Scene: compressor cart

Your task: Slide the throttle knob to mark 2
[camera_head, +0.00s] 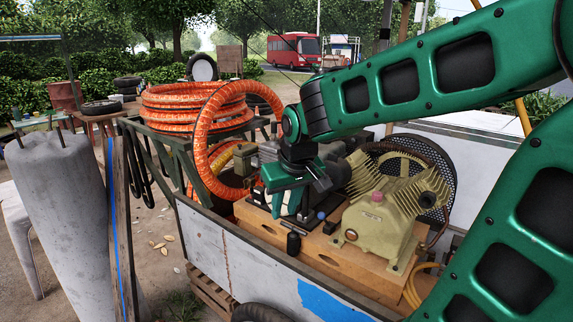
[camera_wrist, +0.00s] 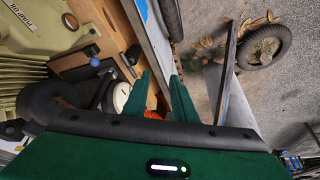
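My gripper (camera_head: 287,208) points down over the near edge of the cart, beside the engine. Its two green fingers also show in the wrist view (camera_wrist: 161,84), apart with nothing held between them. A small blue ball knob (camera_head: 320,215) stands just right of the fingers; it also shows in the wrist view (camera_wrist: 95,62), left of both fingers and not touching them. A short black upright piece (camera_head: 293,243) stands at the cart's front edge below the gripper. I cannot tell for sure which part is the throttle knob, and no number marks are readable.
The tan compressor (camera_head: 378,220) sits on a wooden base (camera_head: 345,268) right of my gripper. A white round gauge (camera_wrist: 122,97) lies close to the left finger. Orange hose (camera_head: 205,150) loops behind and left. The cart's white side wall (camera_head: 235,262) borders the near side.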

